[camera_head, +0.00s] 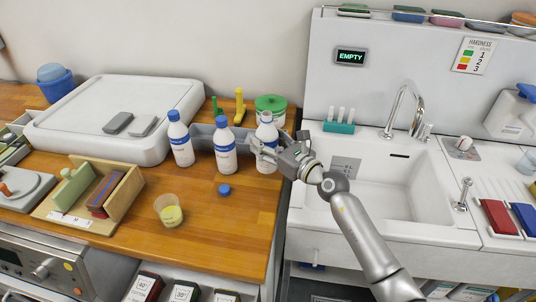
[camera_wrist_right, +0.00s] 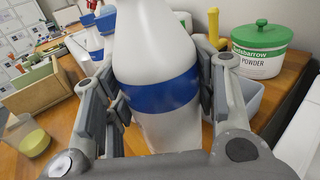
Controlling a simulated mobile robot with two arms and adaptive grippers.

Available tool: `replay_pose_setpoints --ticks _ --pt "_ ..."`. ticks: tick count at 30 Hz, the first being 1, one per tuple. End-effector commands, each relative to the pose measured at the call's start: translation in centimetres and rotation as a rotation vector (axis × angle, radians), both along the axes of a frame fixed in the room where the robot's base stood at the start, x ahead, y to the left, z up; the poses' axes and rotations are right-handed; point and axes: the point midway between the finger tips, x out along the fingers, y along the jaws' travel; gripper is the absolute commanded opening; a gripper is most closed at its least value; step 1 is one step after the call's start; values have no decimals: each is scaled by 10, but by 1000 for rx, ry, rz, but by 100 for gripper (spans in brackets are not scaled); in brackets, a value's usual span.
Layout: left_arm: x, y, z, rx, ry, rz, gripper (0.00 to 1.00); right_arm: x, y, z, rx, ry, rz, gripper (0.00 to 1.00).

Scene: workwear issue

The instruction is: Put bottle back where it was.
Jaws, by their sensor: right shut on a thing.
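Three white bottles with blue labels stand in a row on the wooden counter (camera_head: 240,215) in the head view: a left bottle (camera_head: 181,148), a middle bottle (camera_head: 225,155) and a right bottle (camera_head: 266,133). The left and middle ones have blue caps. My right gripper (camera_head: 264,150) is shut on the right bottle, which looks upright; in the right wrist view the bottle (camera_wrist_right: 158,70) fills the space between the fingers (camera_wrist_right: 160,105). I cannot tell whether its base touches the counter. A loose blue cap (camera_head: 224,189) lies in front of the middle bottle. My left gripper is not in view.
A grey bin (camera_head: 203,132) stands behind the bottles, and a green-lidded powder tub (camera_head: 271,104) is close behind the held one. A cup of yellow stuff (camera_head: 169,210) stands in front. The sink (camera_head: 375,190) lies to the right, past the counter's edge.

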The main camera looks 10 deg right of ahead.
Motion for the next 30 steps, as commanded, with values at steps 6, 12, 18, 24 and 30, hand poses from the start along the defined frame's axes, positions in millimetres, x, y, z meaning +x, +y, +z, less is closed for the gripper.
replay_pose_setpoints --ticks 6,12,18,24,30 --pt "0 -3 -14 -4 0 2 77 12 -5 -18 2 -2 -2 18" --pt "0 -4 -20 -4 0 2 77 10 -4 -41 2 -2 -1 18" --pt "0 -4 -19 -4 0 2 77 10 -4 -41 1 -4 -1 18" --pt "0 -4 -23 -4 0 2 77 10 -4 -45 1 -3 -1 18" --pt "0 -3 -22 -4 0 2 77 10 -4 -46 0 -1 0 72"
